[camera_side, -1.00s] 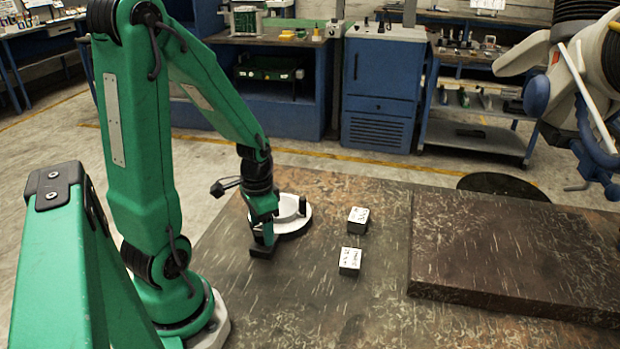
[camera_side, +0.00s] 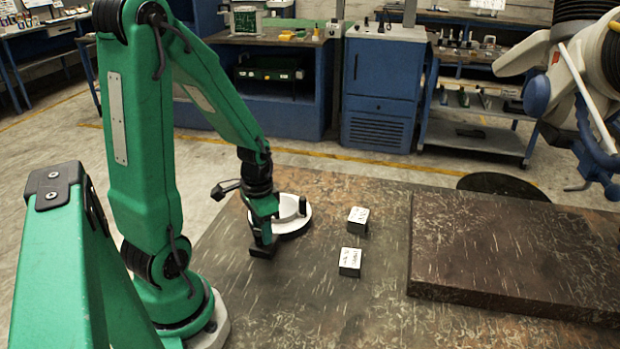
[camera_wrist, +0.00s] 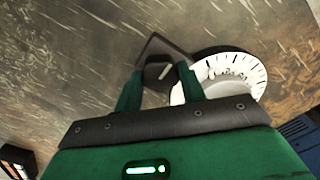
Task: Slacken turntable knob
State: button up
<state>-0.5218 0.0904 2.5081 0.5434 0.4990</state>
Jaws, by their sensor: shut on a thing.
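The turntable is a round white disc with black tick marks on a dark base. In the side view the disc (camera_side: 293,226) lies on the worn table just behind and right of my gripper (camera_side: 264,232). In the wrist view the disc (camera_wrist: 240,72) is right of my gripper (camera_wrist: 160,82). My gripper points down and is shut on the dark turntable knob (camera_wrist: 160,70), which shows between the two green fingers. A dark block (camera_side: 263,251) sits low at the fingertips in the side view. The fingers hide most of the knob there.
Two small white-topped blocks (camera_side: 357,220) (camera_side: 350,262) stand right of the turntable. A raised dark slab (camera_side: 510,250) covers the table's right side. A white and blue arm (camera_side: 580,90) hangs at the upper right. The table's front middle is clear.

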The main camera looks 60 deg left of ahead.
jog(key=shift+n, duration=0.4)
jog(key=n, duration=1)
jog(key=shift+n, duration=2.5)
jog(key=o, duration=1)
jog(key=shift+r, duration=0.2)
